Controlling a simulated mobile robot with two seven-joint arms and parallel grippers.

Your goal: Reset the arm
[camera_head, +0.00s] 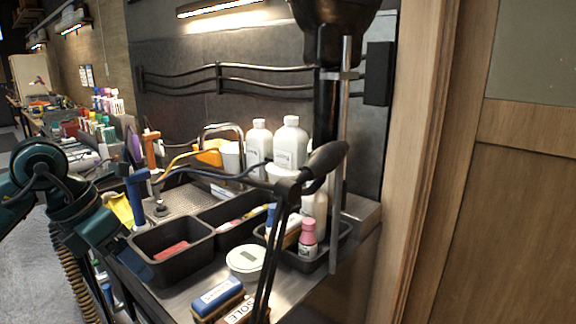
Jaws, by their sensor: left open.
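My left arm comes in from the left edge, dark green. Its left gripper (124,256) is beside the near-left edge of the workbench, next to a black bin. It is open, and I see nothing held in it. The fingers are dark and hard to make out against the bench edge. My right gripper is not in view.
The bench holds black bins (172,270), a round white-lidded tub (246,259), a blue-topped brush (217,297), a pink-capped bottle (307,240) and white bottles (290,145). A black lever (325,158) stands in front. Grey floor (35,270) lies left; a wooden door (520,210) is right.

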